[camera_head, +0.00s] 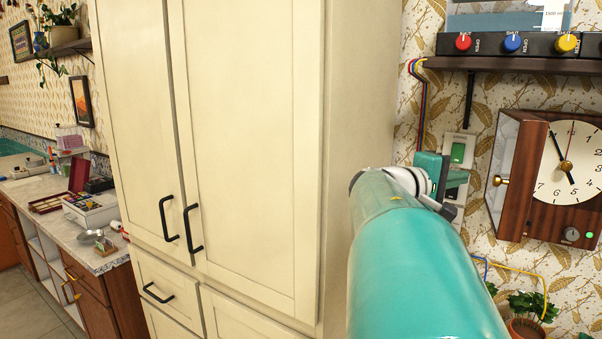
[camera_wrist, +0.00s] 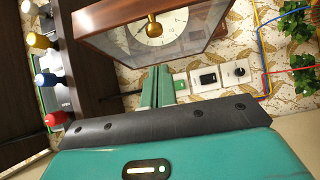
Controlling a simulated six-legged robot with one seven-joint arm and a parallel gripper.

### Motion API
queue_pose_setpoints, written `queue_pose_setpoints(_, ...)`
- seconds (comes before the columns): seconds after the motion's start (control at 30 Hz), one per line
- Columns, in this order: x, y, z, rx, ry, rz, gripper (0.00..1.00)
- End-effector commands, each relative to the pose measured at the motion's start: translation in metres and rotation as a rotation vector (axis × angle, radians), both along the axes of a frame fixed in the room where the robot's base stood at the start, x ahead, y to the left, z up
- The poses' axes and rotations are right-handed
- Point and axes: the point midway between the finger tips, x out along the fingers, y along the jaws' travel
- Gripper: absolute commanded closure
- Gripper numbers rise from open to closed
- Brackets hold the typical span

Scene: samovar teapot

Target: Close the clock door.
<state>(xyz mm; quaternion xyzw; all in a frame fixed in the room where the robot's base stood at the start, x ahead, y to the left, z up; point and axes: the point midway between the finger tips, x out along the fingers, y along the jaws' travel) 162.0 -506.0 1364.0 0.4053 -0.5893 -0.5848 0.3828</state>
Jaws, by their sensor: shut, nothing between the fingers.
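The clock (camera_head: 537,185) is a dark wooden case on the wall at the right of the head view, with a cream dial (camera_head: 568,170). A framed glass panel with a small brass knob (camera_head: 500,181) is at its left side; I cannot tell exactly how far the door stands open. In the wrist view the clock (camera_wrist: 165,30) is at the top, its dial seen through glass, with a brass knob (camera_wrist: 153,26) in front. My gripper (camera_wrist: 157,72) is shut and empty, just below the clock there. In the head view my gripper (camera_head: 454,178) is left of the clock, apart from it.
A dark shelf (camera_head: 520,65) with coloured knobs runs above the clock. Wall switches (camera_head: 458,150) are behind my gripper. A tall cream cabinet (camera_head: 250,130) stands left of my arm. A potted plant (camera_head: 530,308) and coloured cables are below the clock.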

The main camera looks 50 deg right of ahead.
Motion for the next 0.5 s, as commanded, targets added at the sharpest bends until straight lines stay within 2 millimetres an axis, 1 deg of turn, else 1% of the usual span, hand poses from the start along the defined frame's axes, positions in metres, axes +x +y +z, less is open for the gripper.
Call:
queue_pose_setpoints(0.03, -0.005, -0.009, -0.001, 0.001, 0.001, -0.005, 1.0)
queue_pose_setpoints(0.1, -0.017, -0.012, 0.0, -0.001, -0.002, -0.003, 1.0)
queue_pose_setpoints(0.2, -0.029, -0.016, -0.001, 0.0, -0.001, -0.001, 1.0)
queue_pose_setpoints(0.33, -0.037, -0.02, -0.002, 0.001, 0.0, 0.001, 1.0)
queue_pose_setpoints(0.5, -0.039, -0.021, -0.002, 0.001, 0.0, 0.001, 1.0)
